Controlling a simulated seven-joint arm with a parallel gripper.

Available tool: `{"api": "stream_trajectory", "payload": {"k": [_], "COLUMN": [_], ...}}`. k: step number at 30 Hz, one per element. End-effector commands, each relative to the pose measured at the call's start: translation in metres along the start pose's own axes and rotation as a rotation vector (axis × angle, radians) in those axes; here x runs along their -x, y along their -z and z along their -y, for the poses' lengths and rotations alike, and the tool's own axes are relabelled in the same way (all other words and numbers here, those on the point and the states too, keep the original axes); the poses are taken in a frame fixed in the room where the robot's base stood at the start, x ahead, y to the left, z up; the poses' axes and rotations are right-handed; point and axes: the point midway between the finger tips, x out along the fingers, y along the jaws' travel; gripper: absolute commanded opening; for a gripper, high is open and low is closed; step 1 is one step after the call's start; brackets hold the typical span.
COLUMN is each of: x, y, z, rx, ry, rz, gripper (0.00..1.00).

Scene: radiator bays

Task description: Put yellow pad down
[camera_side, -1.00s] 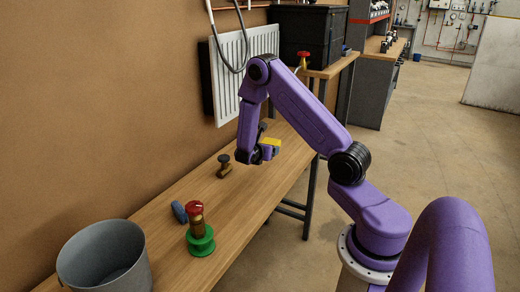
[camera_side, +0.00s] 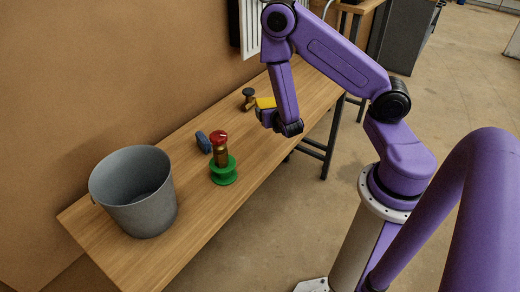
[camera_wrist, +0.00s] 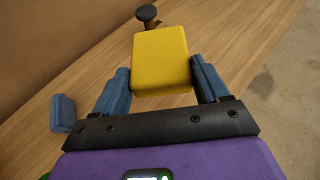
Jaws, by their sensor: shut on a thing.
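My gripper (camera_wrist: 161,74) is shut on the yellow pad (camera_wrist: 161,60), with a blue finger at each side of it in the wrist view. In the side view the yellow pad (camera_side: 265,102) shows at my gripper (camera_side: 270,114), partly hidden by my wrist. It is over the wooden bench (camera_side: 272,158), close to a brass piece with a black knob (camera_side: 248,92). I cannot tell whether the pad touches the bench.
A grey bucket (camera_side: 135,192) stands at the near left. A red-capped brass piece (camera_side: 219,148) stands on a green flanged base (camera_side: 223,172), with a dark blue piece (camera_side: 203,142) beside it. The bench's right half is clear; the brown wall (camera_side: 110,75) borders its left.

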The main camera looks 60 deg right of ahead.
Motion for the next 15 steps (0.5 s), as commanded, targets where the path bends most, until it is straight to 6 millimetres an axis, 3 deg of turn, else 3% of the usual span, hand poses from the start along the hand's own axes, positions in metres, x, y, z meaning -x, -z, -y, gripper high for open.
{"api": "stream_trajectory", "payload": {"k": [7,15], "x": [0.039,0.059], "y": [0.028,0.041], "z": [-0.022,-0.030], "rx": [0.094,0.130], "ry": [-0.214,-0.313], "rz": [-0.001,0.000], "gripper": [0.41,0.41]}}
